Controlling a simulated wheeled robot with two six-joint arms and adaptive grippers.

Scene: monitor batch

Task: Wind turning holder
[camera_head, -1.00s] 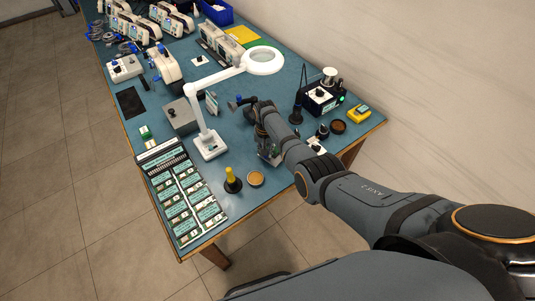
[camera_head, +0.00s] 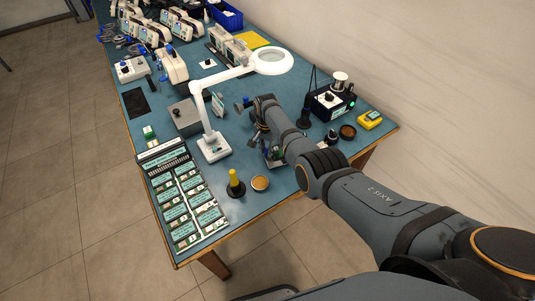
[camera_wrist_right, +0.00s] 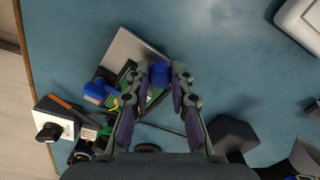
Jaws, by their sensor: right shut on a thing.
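The turning holder (camera_wrist_right: 124,50), with a grey plate and a green circuit board, lies under my right gripper in the wrist view. It has a blue knob (camera_wrist_right: 160,73) and a second blue part (camera_wrist_right: 96,91) at its left. My right gripper (camera_wrist_right: 161,77) is shut on the blue knob between its fingertips. In the head view the holder (camera_head: 273,153) is mostly hidden by my right arm, and my right gripper (camera_head: 256,134) shows only in part, pointing down over the table. My left gripper is not in view.
A white magnifier lamp (camera_head: 214,148) stands left of the holder. A yellow-handled tool (camera_head: 235,178) and a round tin (camera_head: 260,183) stand near the front edge. A tray of labelled boards (camera_head: 184,200) lies front left. A black station (camera_head: 330,104) stands on the right.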

